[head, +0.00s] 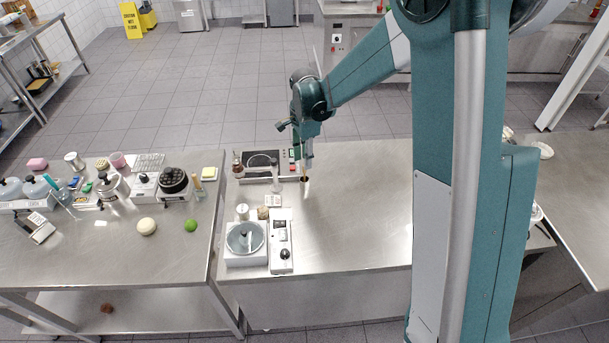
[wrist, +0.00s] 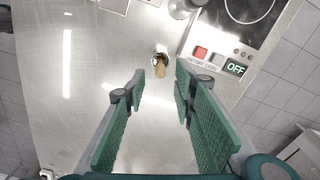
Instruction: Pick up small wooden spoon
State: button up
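A small brown object, apparently the small wooden spoon (wrist: 160,67), is on the steel table in the wrist view, seen nearly end-on with a dark patch beside it. Its full shape is hard to tell. My gripper (wrist: 160,84) is open, its two green finger pads apart and empty between them. The brown object shows just beyond the fingertips, in line with the gap. In the head view my gripper (head: 304,160) points down over the table, close above a small dark and tan spot (head: 305,180) that seems to be the same object.
A hot plate (wrist: 240,22) with an OFF display stands close to the right in the wrist view. A scale (head: 245,240) and a white device (head: 281,245) are nearer the table's front left. The steel table (head: 360,215) is clear to the right in the head view.

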aim_at(304, 172)
jog(key=shift+f+p, duration=0.3)
jog(key=shift+f, duration=2.3)
jog(key=c, duration=0.8)
